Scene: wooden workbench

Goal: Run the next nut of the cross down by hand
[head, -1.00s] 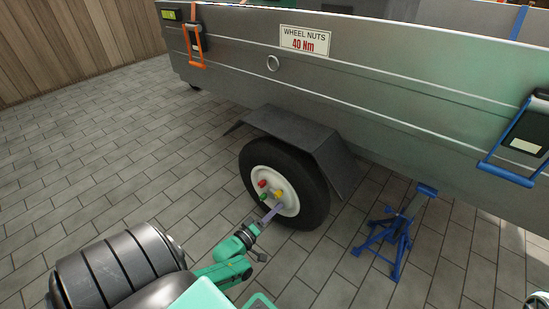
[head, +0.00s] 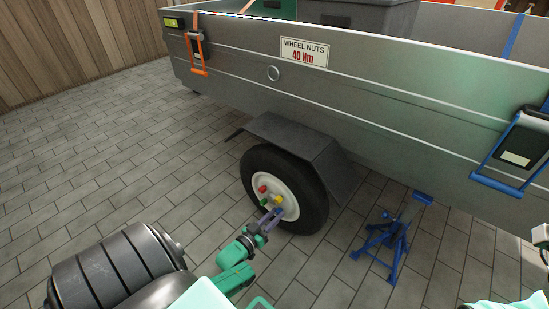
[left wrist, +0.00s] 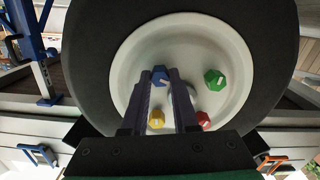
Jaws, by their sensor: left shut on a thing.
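The trailer wheel (head: 315,206) has a white rim (head: 290,186) carrying a red nut (head: 262,189), a yellow nut (head: 277,201), a green nut (head: 265,200) and a blue nut (left wrist: 160,76). My left gripper (head: 273,213) reaches the rim from the front. In the left wrist view its two dark fingers (left wrist: 160,78) lie on either side of the blue nut and are shut on it. The yellow nut (left wrist: 156,119) shows between the fingers, nearer the palm. My right gripper is not seen.
A grey mudguard (head: 295,137) overhangs the wheel. A blue jack stand (head: 388,240) stands on the paving to its right. The trailer side carries a "WHEEL NUTS 40 Nm" sign (head: 305,53). The paving (head: 130,160) left of the wheel is clear.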

